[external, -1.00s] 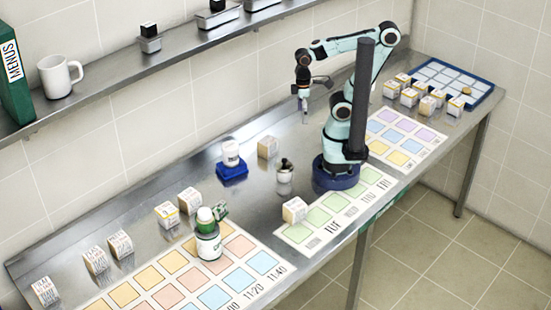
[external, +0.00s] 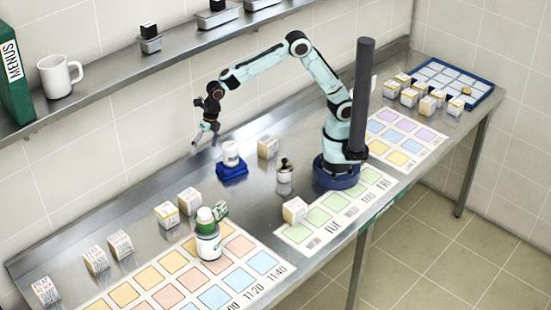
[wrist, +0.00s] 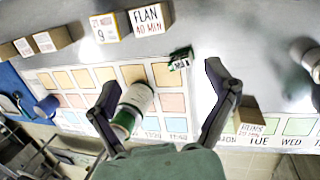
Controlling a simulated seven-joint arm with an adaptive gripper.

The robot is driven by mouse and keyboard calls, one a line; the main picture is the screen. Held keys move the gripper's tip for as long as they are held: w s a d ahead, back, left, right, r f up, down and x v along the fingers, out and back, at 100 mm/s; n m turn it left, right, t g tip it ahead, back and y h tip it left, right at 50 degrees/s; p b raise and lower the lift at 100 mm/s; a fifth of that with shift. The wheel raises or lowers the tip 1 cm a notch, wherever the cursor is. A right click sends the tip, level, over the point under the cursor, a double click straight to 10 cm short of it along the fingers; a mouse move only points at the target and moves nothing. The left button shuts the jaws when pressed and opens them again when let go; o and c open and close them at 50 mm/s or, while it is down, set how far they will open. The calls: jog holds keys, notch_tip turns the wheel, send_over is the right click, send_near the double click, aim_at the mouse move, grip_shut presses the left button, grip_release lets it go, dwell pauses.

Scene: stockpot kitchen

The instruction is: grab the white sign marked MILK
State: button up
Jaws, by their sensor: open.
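A small green block with a white lettered strip (wrist: 181,59) lies on the steel counter in the wrist view, above the coloured chart; the lettering looks like MILK but is too small to be sure. No other sign marked MILK can be made out. My gripper (external: 205,140) is open and empty, high above the counter, behind and left of the white jar. In the wrist view its fingers (wrist: 160,73) are spread, with the green block beyond them.
The bottle (wrist: 136,100) stands on the chart near the left finger. Labelled boxes (external: 166,213) line the back of the counter. A white jar (external: 231,153) on a blue stand (external: 232,172) and a small metal pot (external: 284,174) stand mid-counter. The shelf (external: 165,60) runs along the wall.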

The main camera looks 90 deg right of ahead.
jog(key=n+g, duration=0.1)
jog(key=g, duration=0.1)
send_over(219, 205)
jog(key=w+d, duration=0.2)
jog(key=w, duration=0.1)
notch_tip(219, 205, down, 9)
jog(key=shift+n+g+h, duration=0.4)
jog(key=shift+h, duration=0.2)
jog(key=s+f, duration=0.1)
jog(key=s+a+f, duration=0.1)
jog(key=f, duration=0.1)
jog(key=s+a+f, duration=0.1)
jog(key=f, duration=0.1)
jog(key=shift+f, duration=0.15)
notch_tip(219, 205, down, 6)
jog(key=shift+r, duration=0.1)
jog(key=c, duration=1.2)
